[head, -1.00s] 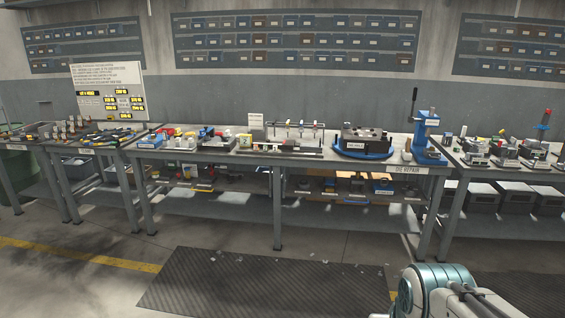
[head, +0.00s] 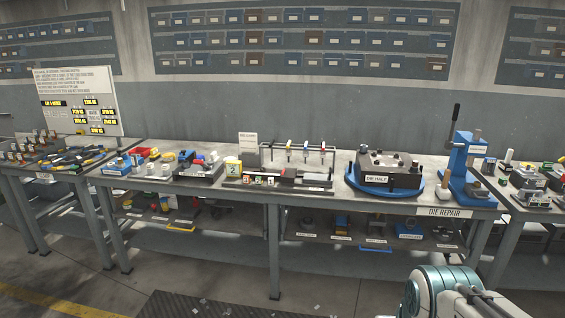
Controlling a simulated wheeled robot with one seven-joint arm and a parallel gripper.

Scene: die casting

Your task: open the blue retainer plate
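A dark die block (head: 380,165) with a label reading "DIE HALF" stands on the workbench, right of centre. It sits on a rounded blue base (head: 426,184). My gripper is not in view; only a white and teal link of my arm shows at the lower right, well in front of the bench.
A blue press (head: 458,165) with a black lever stands right of the die block. The lower shelf (head: 330,232) holds labelled parts.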

